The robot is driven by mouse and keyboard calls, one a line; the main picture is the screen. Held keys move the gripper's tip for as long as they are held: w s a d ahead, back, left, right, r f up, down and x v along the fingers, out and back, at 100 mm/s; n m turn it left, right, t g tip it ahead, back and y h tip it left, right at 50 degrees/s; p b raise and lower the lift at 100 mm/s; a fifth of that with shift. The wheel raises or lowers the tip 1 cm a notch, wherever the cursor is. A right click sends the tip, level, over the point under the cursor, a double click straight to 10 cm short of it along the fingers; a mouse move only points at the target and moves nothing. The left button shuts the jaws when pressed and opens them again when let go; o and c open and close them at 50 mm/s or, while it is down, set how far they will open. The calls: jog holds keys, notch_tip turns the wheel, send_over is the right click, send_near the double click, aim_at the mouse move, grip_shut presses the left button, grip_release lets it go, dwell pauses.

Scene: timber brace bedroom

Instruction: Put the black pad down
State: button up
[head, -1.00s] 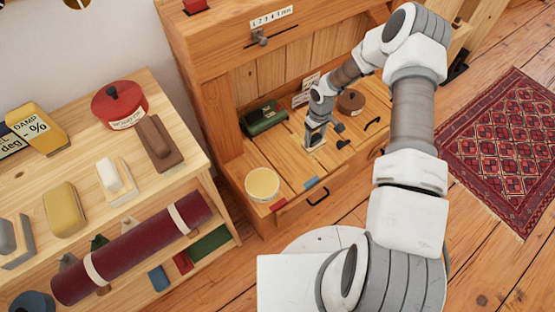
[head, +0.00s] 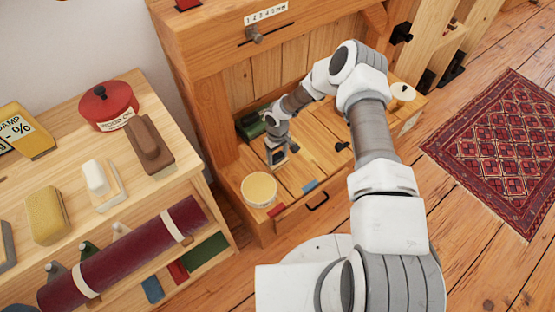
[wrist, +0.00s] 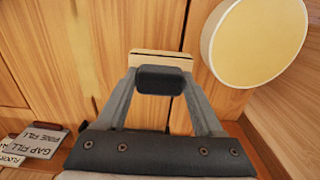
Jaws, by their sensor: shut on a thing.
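My gripper (head: 277,157) is over the wooden desk top (head: 314,153), behind the round cream-topped tin (head: 259,188). In the wrist view my gripper (wrist: 160,82) is shut on the black pad (wrist: 160,79), a dark rounded block between the fingertips. A pale wooden piece (wrist: 158,59) shows just beyond it and looks like its base. The tin's cream top (wrist: 258,40) is close by at upper right, apart from the pad. In the head view the pad is too small to make out clearly. I cannot tell whether its underside touches the desk.
A dark green object (head: 251,124) lies behind my gripper. Blue (head: 309,185) and red (head: 276,210) strips mark the front edge. Labelled cards (wrist: 38,140) show in the wrist view. A shelf unit (head: 185,163) with blocks and a red tin stands left. Bare boards lie right of my gripper.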

aim_at(278, 155)
jog(key=shift+f, duration=0.75)
jog(key=shift+f, duration=0.15)
jog(key=o, duration=1.2)
notch_tip(278, 155, up, 12)
jog(key=p, duration=0.3)
jog(key=shift+r, duration=0.25)
